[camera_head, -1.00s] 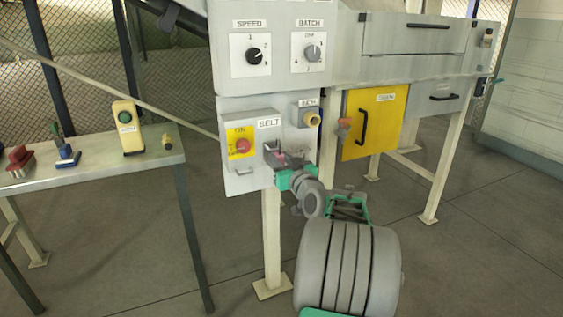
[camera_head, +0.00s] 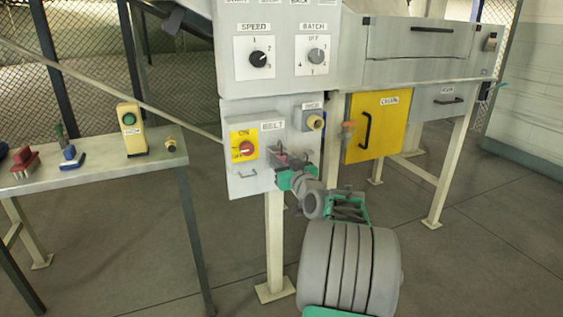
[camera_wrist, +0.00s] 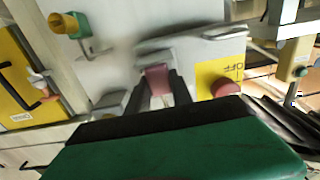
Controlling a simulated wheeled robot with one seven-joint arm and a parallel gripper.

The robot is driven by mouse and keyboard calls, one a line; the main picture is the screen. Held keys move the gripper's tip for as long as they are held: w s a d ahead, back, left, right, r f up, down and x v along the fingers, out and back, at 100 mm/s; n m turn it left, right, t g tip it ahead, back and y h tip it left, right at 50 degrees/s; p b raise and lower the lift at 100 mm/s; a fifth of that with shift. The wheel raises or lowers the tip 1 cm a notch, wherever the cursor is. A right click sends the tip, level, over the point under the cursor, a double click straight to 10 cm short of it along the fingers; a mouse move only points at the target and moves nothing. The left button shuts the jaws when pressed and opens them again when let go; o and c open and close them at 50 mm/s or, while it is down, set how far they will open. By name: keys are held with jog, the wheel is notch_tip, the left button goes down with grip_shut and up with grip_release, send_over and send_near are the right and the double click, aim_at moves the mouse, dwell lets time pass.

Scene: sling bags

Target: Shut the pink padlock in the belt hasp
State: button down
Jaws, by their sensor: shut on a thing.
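The pink padlock (camera_wrist: 157,78) is between the two dark fingers of my gripper (camera_wrist: 160,92) in the wrist view. It also shows as a small pink patch (camera_head: 282,158) in the head view. My gripper (camera_head: 280,160) is shut on it, just right of and below the red knob (camera_head: 245,149) on the yellow plate of the belt box (camera_head: 236,180). A small grey loop (camera_head: 247,175) sits below the knob; I cannot tell whether it is the belt hasp. Whether the padlock touches or passes through the hasp is hidden, and its shackle is not clear.
A bench (camera_head: 110,165) on the left holds several items. A machine leg (camera_head: 274,245) stands below the box.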

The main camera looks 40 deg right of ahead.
dwell(0.4)
jog(key=shift+c, duration=2.1)
grip_release()
jog(key=shift+s+f, duration=0.1)
jog(key=b+v, duration=0.4)
jog(key=v, duration=0.3)
